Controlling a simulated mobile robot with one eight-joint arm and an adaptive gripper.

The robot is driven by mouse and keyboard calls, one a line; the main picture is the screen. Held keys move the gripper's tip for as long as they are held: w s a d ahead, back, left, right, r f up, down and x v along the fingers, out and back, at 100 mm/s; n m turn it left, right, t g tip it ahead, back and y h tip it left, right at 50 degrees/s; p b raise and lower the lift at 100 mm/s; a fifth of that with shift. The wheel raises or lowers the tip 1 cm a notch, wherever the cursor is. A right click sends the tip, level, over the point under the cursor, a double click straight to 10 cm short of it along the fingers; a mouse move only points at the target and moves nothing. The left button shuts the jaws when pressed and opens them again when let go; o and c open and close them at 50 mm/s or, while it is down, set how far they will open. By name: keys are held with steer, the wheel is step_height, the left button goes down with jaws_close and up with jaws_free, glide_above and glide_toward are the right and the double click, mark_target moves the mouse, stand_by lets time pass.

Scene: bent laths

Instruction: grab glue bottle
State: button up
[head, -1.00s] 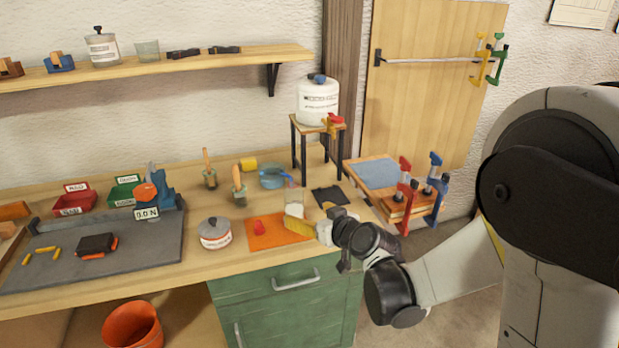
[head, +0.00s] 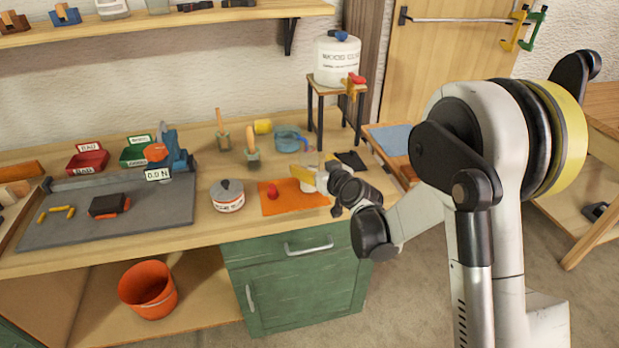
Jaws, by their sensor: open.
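No bottle can be named as the glue bottle for certain. A large white container (head: 336,61) with a blue top stands on a small raised stand at the back; its label is too blurred to read surely. A small red object (head: 272,191) sits on the orange mat (head: 288,205). My gripper (head: 303,177) is over the mat's right back part, right of the red object, jaws open. A yellow piece shows at its end; I cannot tell whether it is a finger or a separate thing. A clear cup (head: 312,160) is just behind, partly hidden.
A round lidded tin (head: 227,196) stands left of the mat. A blue mug (head: 290,140), brush pots and a yellow roll (head: 263,126) are behind. The stand (head: 316,110) rises behind my gripper. A grey board (head: 110,220) fills the left bench. An orange bucket (head: 148,289) is below.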

steer(key=shift+x, duration=1.1)
steer(key=c, duration=1.5)
steer(key=shift+d, duration=0.1)
